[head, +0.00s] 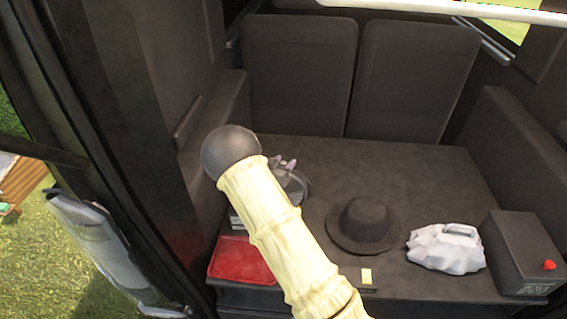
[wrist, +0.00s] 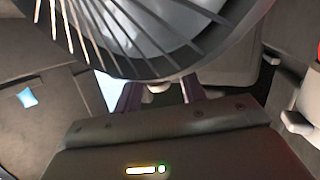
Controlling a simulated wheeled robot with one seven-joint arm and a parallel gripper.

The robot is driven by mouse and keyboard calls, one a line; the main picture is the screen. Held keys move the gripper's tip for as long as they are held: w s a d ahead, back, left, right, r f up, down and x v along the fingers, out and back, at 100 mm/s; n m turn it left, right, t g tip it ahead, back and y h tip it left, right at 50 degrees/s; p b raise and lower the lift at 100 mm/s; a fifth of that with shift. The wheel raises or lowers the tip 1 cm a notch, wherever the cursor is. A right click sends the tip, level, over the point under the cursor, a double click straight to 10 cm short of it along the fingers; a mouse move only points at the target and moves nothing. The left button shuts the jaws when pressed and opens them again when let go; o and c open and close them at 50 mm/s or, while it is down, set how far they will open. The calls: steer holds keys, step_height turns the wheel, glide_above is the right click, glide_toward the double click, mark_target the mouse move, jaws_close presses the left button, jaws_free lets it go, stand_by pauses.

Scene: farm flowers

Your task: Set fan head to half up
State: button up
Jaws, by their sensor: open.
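The fan (head: 294,188) stands on the dark cargo floor in the head view, mostly hidden behind my pale arm. In the wrist view, its round wire cage (wrist: 140,35) fills the top of the picture, close to the camera. My gripper (wrist: 159,90) is open, its two dark purple fingers apart just below the cage's lower edge. A small pale part shows between the fingers; I cannot tell whether it belongs to the fan or whether a finger touches the fan. In the head view my gripper is mostly hidden behind the arm.
A red tray (head: 232,262) lies left of my arm. Dark side walls and seat backs (head: 297,75) enclose the space. The floor behind the hat is clear.

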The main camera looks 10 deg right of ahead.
steer(key=b+v, duration=0.2)
steer(key=v, duration=1.5)
steer(key=shift+a+r, duration=0.1)
steer(key=s+d+r+n+g+y+p, duration=0.1)
steer(key=s+d+r+n+g+y, duration=0.1)
steer(key=s, duration=0.4)
steer(key=s+d+r+n+g+y+p, duration=0.1)
steer(key=s+d+r+n+g+y, duration=0.1)
steer(key=s+d+g+y, duration=0.2)
steer(key=s+d+r+n+g+y+p, duration=0.1)
steer(key=s+d+r+n+g+y, duration=0.2)
steer(key=s, duration=0.7)
steer(key=shift+s+d+y, duration=0.2)
steer(key=shift+d+y, duration=0.35)
steer(key=shift+y, duration=0.05)
stand_by(0.8)
